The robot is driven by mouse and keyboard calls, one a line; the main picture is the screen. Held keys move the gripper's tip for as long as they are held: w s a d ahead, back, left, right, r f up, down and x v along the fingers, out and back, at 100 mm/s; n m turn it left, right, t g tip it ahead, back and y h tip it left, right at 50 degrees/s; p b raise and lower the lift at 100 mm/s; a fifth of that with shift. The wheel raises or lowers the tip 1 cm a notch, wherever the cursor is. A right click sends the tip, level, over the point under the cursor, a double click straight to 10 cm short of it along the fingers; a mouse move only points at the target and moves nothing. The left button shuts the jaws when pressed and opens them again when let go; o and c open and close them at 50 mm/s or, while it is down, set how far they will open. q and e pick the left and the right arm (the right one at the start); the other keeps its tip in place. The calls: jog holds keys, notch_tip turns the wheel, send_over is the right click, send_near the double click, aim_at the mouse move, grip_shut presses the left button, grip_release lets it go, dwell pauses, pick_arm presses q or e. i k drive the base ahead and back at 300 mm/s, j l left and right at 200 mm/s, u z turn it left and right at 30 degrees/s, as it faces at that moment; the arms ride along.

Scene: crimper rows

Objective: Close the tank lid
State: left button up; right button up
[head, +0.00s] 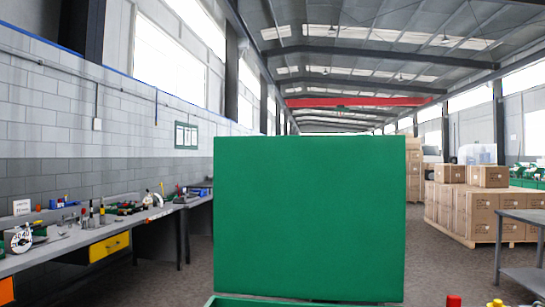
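A large flat green panel, which looks like the tank lid (310,218), stands raised and upright in the middle of the head view, its broad face toward me. Below it, at the bottom edge of the picture, a strip of green rim (255,301) shows, apparently the top of the tank. The rest of the tank is cut off by the frame. Neither of my grippers is in view.
A long workbench (60,245) with tools runs along the left wall. Stacked cardboard boxes (480,213) stand at the right, near a grey table (525,216). A red knob (454,300) and a yellow one (495,303) show at bottom right. Floor right of the panel looks clear.

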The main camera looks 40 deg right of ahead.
aim_at(319, 217)
jog(key=i+j+u, duration=0.2)
jog(key=j, duration=0.25)
jog(key=i+j+u, duration=0.2)
jog(key=i+j, duration=0.15)
jog(key=i+j+u, duration=0.1)
jog(key=i, duration=0.3)
jog(key=i+j+u, duration=0.1)
jog(key=i+j, duration=0.2)
jog(key=i+j+u, duration=0.1)
jog(key=i, duration=0.35)
jog(key=i+z, duration=0.7)
jog(key=i+j+z, duration=0.1)
jog(key=i+z, duration=0.25)
jog(key=i+l+z, duration=0.1)
jog(key=i+z, duration=1.45)
jog(key=i+j+z, duration=0.2)
jog(key=i+z, duration=0.3)
jog(key=i+j+z, duration=0.2)
jog(key=i+z, duration=0.15)
jog(key=z, duration=0.15)
jog(key=i+j+z, duration=0.25)
jog(key=z, duration=0.2)
jog(key=i+j+z, duration=0.25)
jog(key=j+z, duration=0.25)
jog(key=i+j+z, duration=0.15)
jog(key=j+z, duration=0.3)
jog(key=i+j+z, duration=0.15)
jog(key=j+z, duration=0.55)
jog(key=i+j, duration=0.05)
jog(key=j, duration=0.05)
